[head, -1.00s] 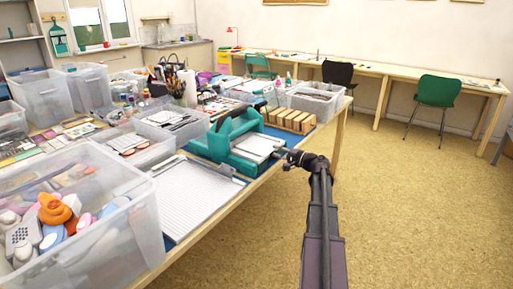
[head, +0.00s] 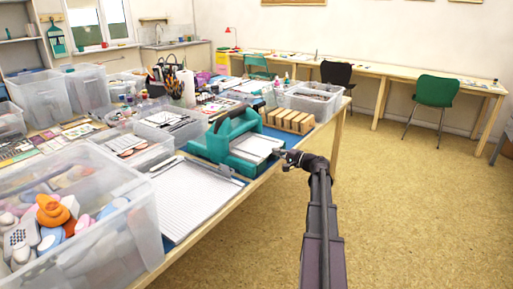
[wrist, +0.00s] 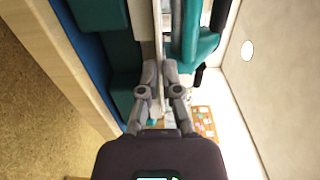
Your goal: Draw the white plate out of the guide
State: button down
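The white plate (head: 258,146) lies flat in the teal guide (head: 218,143), with its near end at the guide's open right side. My gripper (head: 279,152) is at that near end, by the table edge. In the wrist view the two fingertips of my gripper (wrist: 160,72) are close together, one on each side of the thin pale edge of the white plate (wrist: 158,38), and look closed on it. Teal parts of the guide (wrist: 196,35) show on both sides. The plate's far part is hidden inside the guide.
Wooden blocks (head: 288,120) stand in a row behind the guide. A white lined board (head: 193,195) lies to its left, with a clear bin (head: 85,215) of stamps in front. The floor (head: 410,200) right of the table is free.

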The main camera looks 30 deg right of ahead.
jog(key=v, duration=0.7)
jog(key=shift+s, duration=0.2)
dwell(1.0)
jog(key=shift+s+d, duration=0.2)
dwell(0.3)
jog(key=v, duration=0.7)
dwell(1.1)
dwell(0.4)
jog(key=shift+r+p, duration=2.05)
